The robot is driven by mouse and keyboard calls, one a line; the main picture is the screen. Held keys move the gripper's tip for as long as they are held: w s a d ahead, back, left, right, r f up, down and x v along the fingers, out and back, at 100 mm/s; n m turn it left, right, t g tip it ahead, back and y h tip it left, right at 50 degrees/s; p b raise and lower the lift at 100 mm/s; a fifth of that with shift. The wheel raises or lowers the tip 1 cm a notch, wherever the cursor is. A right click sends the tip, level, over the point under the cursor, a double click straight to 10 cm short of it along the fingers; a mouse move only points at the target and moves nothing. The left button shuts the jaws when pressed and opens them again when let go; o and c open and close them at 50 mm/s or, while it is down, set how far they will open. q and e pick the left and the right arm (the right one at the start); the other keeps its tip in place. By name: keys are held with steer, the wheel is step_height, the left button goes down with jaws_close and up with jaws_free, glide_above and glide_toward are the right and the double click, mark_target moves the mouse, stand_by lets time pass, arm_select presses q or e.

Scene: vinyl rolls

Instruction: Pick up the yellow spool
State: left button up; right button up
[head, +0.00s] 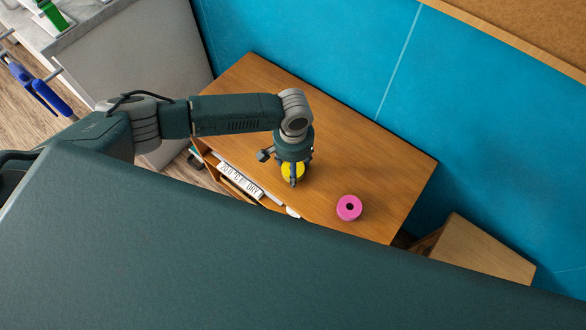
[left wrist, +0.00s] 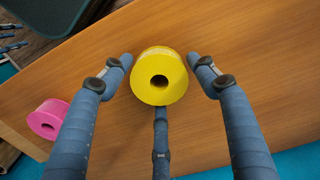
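The yellow spool (left wrist: 160,75) stands on the wooden table in the left wrist view, with its centre hole showing. In the head view the yellow spool (head: 292,171) is partly hidden under my left gripper (head: 293,180). In the left wrist view my left gripper (left wrist: 160,70) has its fingers spread, one on each side of the spool and a third below it. Gaps show between the two side fingers and the spool, so it is open and not holding it. My right gripper is not in view.
A pink spool (head: 349,208) sits on the same table (head: 385,160), to the right of the yellow one; it also shows in the left wrist view (left wrist: 48,119). A blue wall (head: 330,60) stands behind the table. A lower wooden box (head: 480,250) is at right.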

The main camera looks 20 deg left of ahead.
arm_select(q)
steer(key=c, duration=0.6)
